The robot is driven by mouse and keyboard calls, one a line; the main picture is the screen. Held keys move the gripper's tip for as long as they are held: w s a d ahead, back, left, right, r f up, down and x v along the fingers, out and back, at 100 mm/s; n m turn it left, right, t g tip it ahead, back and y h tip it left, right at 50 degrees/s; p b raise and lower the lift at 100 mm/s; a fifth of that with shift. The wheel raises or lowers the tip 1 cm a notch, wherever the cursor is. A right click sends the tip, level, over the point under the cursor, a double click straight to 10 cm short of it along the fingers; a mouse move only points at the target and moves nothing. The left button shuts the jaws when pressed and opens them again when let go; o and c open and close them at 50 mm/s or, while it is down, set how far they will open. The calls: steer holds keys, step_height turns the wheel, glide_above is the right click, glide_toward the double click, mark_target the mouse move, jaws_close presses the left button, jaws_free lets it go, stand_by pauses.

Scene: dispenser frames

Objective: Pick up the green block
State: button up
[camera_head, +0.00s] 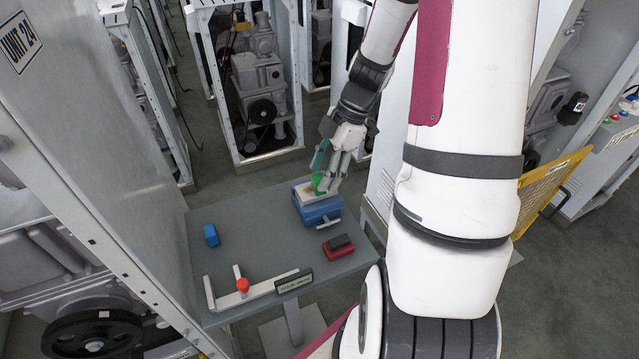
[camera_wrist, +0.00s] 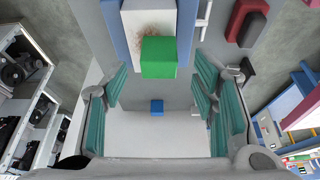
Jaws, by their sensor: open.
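The green block (camera_head: 318,183) sits on a white-topped blue box (camera_head: 320,212) at the back right of the grey table. In the wrist view the green block (camera_wrist: 158,57) stands at the edge of the white top, which bears a reddish-brown smear. My gripper (camera_head: 327,170) is close by the block, above the box. In the wrist view the two teal-padded fingers of my gripper (camera_wrist: 158,85) are spread wide, with nothing held between them. The block lies in line with the gap between the fingers. Whether a finger touches it cannot be told.
A small blue block (camera_head: 211,235) lies on the table's left side. A red-and-black object (camera_head: 338,246) lies in front of the blue box. A bracket with a red knob (camera_head: 242,285) stands near the front edge. A tall grey cabinet (camera_head: 90,150) flanks the left. The table middle is clear.

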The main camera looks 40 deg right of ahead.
mark_target(320, 178)
steer(key=shift+x, duration=1.55)
steer(key=shift+c, duration=0.3)
jaws_close()
steer(key=shift+r, duration=0.15)
